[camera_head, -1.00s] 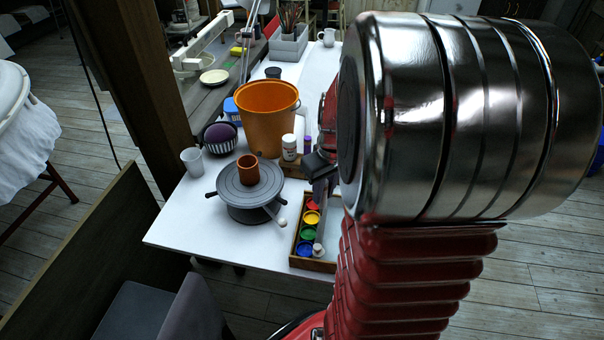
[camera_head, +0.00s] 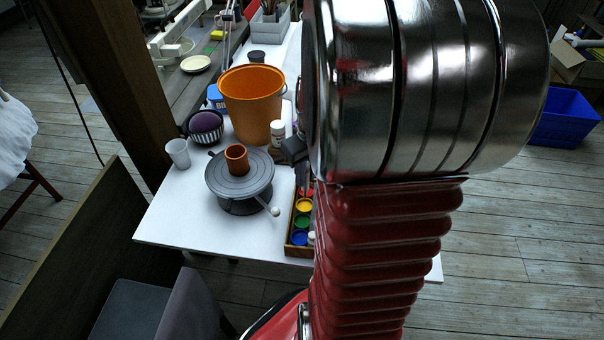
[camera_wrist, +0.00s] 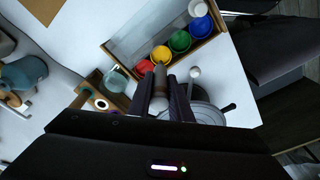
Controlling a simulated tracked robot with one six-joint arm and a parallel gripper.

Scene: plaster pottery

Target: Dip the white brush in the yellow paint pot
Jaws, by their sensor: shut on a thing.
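The yellow paint pot (camera_head: 304,205) sits in a wooden tray between the red and green pots. In the wrist view the yellow pot (camera_wrist: 161,54) lies just beyond my fingertips. My gripper (camera_wrist: 168,88) is shut on a slim brush (camera_wrist: 159,78), whose far end points at the yellow pot and overlaps its near edge in the picture. I cannot tell the brush's height over the pot, whether it touches paint, or that it is white. In the head view my gripper (camera_head: 301,178) is over the tray's far part, and the brush is not clear there.
The tray (camera_head: 289,240) also holds red (camera_wrist: 146,67), green (camera_wrist: 180,41) and blue (camera_wrist: 199,25) pots. The banding wheel (camera_head: 222,181) with a terracotta cup (camera_head: 237,160) stands close on the left. An orange bucket (camera_head: 252,104) and a white bottle (camera_head: 277,131) stand behind.

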